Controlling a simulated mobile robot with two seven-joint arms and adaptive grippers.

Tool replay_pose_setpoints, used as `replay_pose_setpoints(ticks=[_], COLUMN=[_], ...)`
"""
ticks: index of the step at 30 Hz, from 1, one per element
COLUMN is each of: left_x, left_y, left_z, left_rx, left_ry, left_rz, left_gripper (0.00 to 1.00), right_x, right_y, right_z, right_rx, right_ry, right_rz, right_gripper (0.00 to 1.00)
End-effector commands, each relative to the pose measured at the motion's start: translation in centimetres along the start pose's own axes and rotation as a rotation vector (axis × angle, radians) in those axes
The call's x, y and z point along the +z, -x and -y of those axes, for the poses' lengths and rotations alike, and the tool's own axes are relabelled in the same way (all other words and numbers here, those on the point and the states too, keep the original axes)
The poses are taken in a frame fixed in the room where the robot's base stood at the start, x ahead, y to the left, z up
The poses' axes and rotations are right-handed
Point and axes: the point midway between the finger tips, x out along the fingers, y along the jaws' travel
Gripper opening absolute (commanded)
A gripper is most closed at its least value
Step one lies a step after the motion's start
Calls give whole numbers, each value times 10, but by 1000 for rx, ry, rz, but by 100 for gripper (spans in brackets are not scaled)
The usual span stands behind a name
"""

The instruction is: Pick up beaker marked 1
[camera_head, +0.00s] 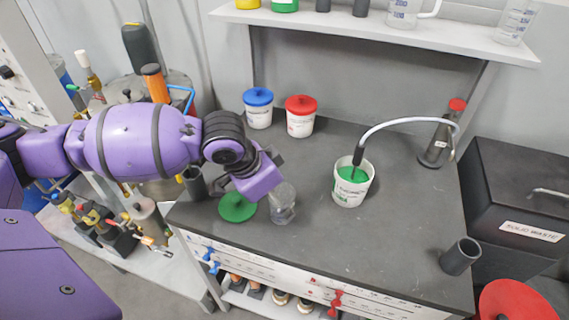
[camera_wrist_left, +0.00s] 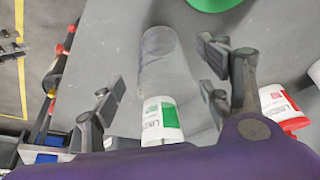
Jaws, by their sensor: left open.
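A clear glass beaker (camera_head: 282,208) stands on the dark bench top near its front left; I cannot read a mark on it. It also shows as a hazy glass cylinder (camera_wrist_left: 160,55) in the left wrist view. My left gripper (camera_head: 272,178) is just to the left of and above the beaker in the head view, partly hidden by its own purple body. In the wrist view the left gripper's fingers (camera_wrist_left: 163,82) are spread apart, with the beaker in line between them. No contact is visible. My right gripper is not in view.
A green lid (camera_head: 238,208) lies beside the beaker. An open white tub (camera_head: 352,190) with green contents and a hose stands to the right. Blue-lidded (camera_head: 258,112) and red-lidded (camera_head: 300,120) tubs stand behind. A dark cup (camera_head: 459,257) is at front right.

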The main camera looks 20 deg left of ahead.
Motion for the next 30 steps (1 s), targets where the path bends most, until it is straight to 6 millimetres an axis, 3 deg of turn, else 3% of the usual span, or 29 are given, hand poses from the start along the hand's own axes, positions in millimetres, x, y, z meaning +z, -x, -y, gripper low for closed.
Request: replay_pose_setpoints(ticks=[6,14,24,30], left_x=[-1,-2,-1,-1], left_y=[-34,-39,-38,-38], left_z=[0,1,1,1], left_rx=[2,-1,-1,-1], left_ry=[0,-2,-2,-2], left_rz=[-1,-3,-3,-3], left_gripper=[70,70,27,24], right_x=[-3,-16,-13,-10], right_y=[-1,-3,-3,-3], right_z=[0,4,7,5], right_rx=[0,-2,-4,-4], right_ry=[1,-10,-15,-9], right_rz=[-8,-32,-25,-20], right_gripper=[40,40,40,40])
